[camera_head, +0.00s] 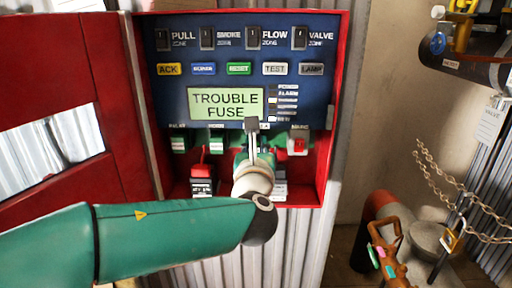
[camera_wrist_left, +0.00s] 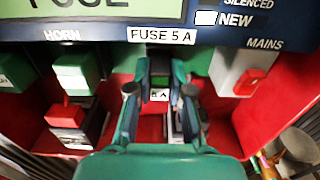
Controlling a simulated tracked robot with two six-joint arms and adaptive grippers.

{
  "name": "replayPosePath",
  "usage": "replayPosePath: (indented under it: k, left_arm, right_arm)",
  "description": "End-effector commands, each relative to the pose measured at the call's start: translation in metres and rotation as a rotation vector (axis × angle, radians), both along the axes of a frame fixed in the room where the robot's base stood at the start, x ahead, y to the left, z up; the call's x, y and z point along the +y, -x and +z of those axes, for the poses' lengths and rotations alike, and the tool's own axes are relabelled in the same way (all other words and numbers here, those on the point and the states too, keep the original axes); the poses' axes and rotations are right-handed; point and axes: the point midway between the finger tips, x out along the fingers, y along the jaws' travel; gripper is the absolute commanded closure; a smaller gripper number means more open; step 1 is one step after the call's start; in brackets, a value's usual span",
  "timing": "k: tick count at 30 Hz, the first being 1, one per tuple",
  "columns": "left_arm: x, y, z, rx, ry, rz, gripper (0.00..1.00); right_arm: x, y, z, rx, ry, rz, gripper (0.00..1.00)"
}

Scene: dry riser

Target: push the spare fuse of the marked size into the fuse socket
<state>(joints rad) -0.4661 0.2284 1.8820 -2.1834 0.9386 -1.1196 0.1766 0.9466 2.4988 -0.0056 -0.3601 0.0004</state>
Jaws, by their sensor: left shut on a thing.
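The red alarm cabinet (camera_head: 338,60) is open, and its display (camera_head: 226,103) reads TROUBLE FUSE. In the left wrist view a label (camera_wrist_left: 161,36) reads FUSE 5 A, above the place where my left gripper (camera_wrist_left: 160,72) is. My left gripper, also in the head view (camera_head: 252,126), is upright in front of the lower row of the cabinet, just below the display. Its fingers are shut on a small piece, taken to be the spare fuse, mostly hidden between them. A small tag (camera_wrist_left: 159,95) reading 5 A shows between the fingers. The fuse socket is hidden behind the gripper. My right gripper is not in view.
Red-handled parts (camera_head: 202,175) lie lower left. A chain and padlock (camera_head: 452,238) hang far right.

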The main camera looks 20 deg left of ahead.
Motion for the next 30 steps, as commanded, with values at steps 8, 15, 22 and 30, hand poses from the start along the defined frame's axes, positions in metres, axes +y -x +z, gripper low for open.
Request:
replayPosePath:
  k: [8, 15, 22, 30]
  left_arm:
    - [0.0018, -0.0055, 0.0006, -0.001, 0.0, 0.001, 1.0]
    - [0.0011, -0.0038, -0.0001, -0.001, 0.001, 0.0, 1.0]
    - [0.0003, -0.0016, 0.0003, -0.001, 0.0, 0.0, 1.0]
    - [0.0005, -0.0016, 0.0004, -0.001, 0.0, 0.0, 1.0]
  right_arm:
    - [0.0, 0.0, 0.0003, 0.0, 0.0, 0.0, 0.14]
    - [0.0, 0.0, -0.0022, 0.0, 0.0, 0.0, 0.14]
    - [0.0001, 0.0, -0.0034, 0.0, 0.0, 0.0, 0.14]
    - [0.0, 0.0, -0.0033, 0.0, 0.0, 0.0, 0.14]
